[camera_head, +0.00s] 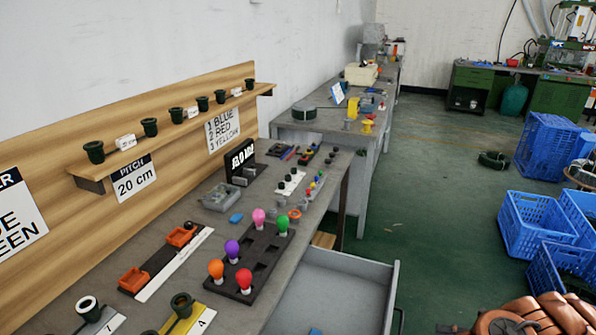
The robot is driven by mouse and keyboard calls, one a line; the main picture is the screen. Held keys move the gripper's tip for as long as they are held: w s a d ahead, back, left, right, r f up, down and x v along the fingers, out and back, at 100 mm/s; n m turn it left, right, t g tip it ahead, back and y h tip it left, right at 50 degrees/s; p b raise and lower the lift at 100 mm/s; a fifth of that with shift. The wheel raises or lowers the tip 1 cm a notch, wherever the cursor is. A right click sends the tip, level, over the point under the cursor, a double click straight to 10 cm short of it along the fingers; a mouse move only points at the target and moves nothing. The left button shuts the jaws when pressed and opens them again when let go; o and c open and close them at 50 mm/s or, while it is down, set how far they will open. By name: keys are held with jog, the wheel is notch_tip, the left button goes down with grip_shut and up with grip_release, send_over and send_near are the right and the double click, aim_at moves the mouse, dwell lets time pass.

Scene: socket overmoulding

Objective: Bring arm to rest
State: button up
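The grey workbench (216,262) runs along the wall on the left. On it a dark tray (262,250) holds several coloured bulbs standing upright, in orange, red, purple and pink. Orange blocks (133,280) sit by a white-edged strip to its left. Dark green sockets (182,303) stand on plates at the front edge of the picture. A grey drawer (345,275) stands open at the bench's right side.
A wooden shelf (130,153) with several dark green cups is fixed above the bench. Blue crates (530,225) stand on the floor at right. The green floor between bench and crates is mostly clear.

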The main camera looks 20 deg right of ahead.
jog(key=w+a+r+n+g+y, duration=0.1)
jog(key=w+a+r+n+g, duration=0.2)
jog(key=w+a+r+n, duration=0.3)
jog(key=a+r+n+g+h+p, duration=0.15)
jog(key=a+r+n+g, duration=0.65)
jog(key=a+r+n, duration=1.05)
jog(key=s+a+r+n+g+h, duration=0.2)
jog(key=s+a+r+n+h, duration=0.35)
jog(key=s+a+n, duration=0.4)
jog(key=s+n+t+h+p, duration=0.1)
jog(key=s+n+h, duration=0.5)
jog(key=s, duration=0.8)
jog(key=shift+a+r+n+t+h, duration=0.3)
jog(key=shift+r+n+t, duration=0.15)
jog(key=shift+n, duration=1.15)
jog(key=shift+a, duration=0.1)
